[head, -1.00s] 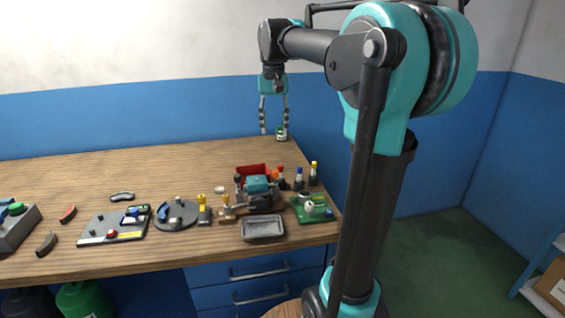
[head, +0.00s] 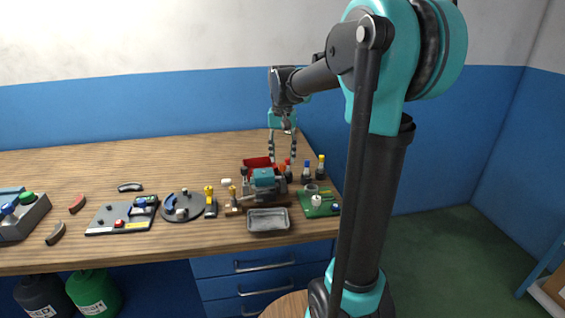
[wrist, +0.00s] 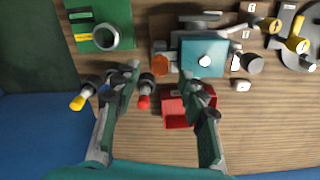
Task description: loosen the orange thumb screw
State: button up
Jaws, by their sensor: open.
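The orange thumb screw (wrist: 160,64) shows in the wrist view at the left side of a teal block (wrist: 204,57). The block also shows in the head view (head: 264,178), on a dark fixture on the bench; I cannot make out the screw there. My gripper (wrist: 160,74) is open and empty, pointing down, with its fingers spread to either side of the screw's position in the wrist view. In the head view my gripper (head: 282,158) hangs above the back of the fixture area. I cannot tell its exact height above the screw.
A red bin (head: 257,164) sits behind the block. Small bottles with red, blue and yellow (head: 321,164) tops stand to the right. A green board (head: 318,202) and a grey tray (head: 268,221) are close by. The back left of the bench is clear.

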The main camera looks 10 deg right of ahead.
jog(key=shift+f, duration=1.45)
grip_shut()
